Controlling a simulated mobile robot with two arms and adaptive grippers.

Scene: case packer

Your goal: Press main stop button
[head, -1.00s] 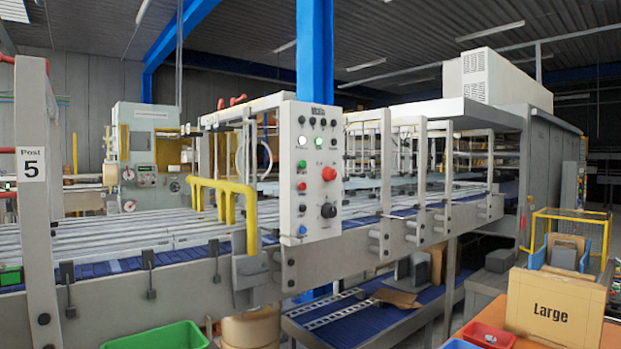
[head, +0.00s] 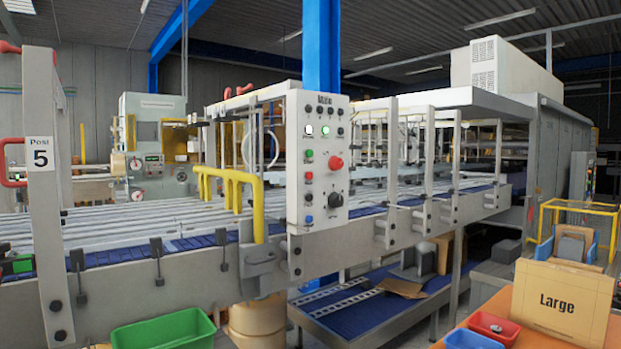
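The main control panel (head: 318,160) is a white upright box with "Main" lettered at its top, fixed to the near side of the conveyor. A large red mushroom button (head: 335,163) sticks out at its right middle. A smaller red button (head: 308,176) sits in the left column, between a green one (head: 309,154) above and a blue one (head: 309,219) below. A black rotary knob (head: 335,200) is below the large red button. Neither of my grippers shows in the head view.
The conveyor (head: 120,233) with yellow rails (head: 232,188) runs across in front. A green bin (head: 165,328), a red bin (head: 494,326) and a cardboard box marked "Large" (head: 556,300) stand in the foreground. A grey post marked "Post 5" (head: 46,200) rises at left.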

